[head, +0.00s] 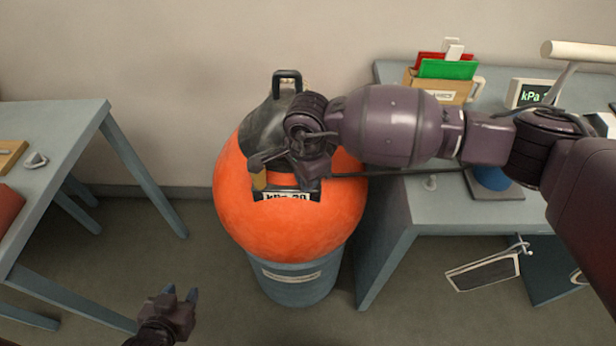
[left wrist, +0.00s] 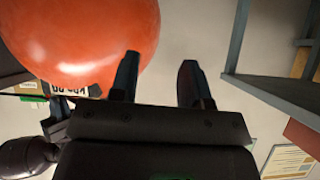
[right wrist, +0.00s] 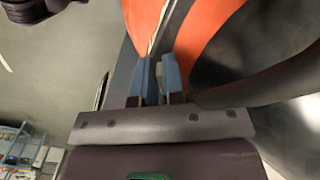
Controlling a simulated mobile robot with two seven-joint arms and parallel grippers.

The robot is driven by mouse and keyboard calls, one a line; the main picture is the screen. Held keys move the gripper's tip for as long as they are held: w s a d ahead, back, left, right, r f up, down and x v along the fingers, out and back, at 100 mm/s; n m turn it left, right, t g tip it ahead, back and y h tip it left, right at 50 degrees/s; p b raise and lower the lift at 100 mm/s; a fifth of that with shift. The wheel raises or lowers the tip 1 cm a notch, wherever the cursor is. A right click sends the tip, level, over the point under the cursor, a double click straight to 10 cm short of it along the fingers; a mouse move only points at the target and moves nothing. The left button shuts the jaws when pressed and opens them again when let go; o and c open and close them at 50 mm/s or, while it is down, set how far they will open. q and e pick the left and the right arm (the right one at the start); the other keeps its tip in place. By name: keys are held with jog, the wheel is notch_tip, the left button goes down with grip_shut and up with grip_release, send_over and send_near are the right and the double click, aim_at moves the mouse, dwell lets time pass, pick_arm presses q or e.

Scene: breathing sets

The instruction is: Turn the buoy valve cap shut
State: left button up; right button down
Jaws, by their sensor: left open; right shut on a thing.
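The orange buoy (head: 290,228) stands in a blue-grey bucket-like stand (head: 293,280); its black top has a handle (head: 287,80). My right gripper (head: 262,163) reaches across the top and is shut at the valve area. A small tan piece (head: 258,180) shows just under its fingertips; the valve cap is mostly hidden by the gripper. In the right wrist view the blue fingers (right wrist: 158,78) are close together against the buoy. My left gripper (head: 180,294) is open and empty, low at the front left; its fingers show apart (left wrist: 158,80).
A desk (head: 390,215) on the right holds a card box (head: 438,88), a kPa display (head: 530,93) and a blue dome (head: 490,180). A thin dark hose (head: 400,173) runs from the buoy toward it. Another table (head: 60,150) is at left; floor between is clear.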

jog(key=shift+w+m+p, duration=0.15)
jog(key=shift+m+p, duration=0.2)
jog(key=shift+m, duration=1.15)
jog(key=c, duration=1.2)
grip_release()
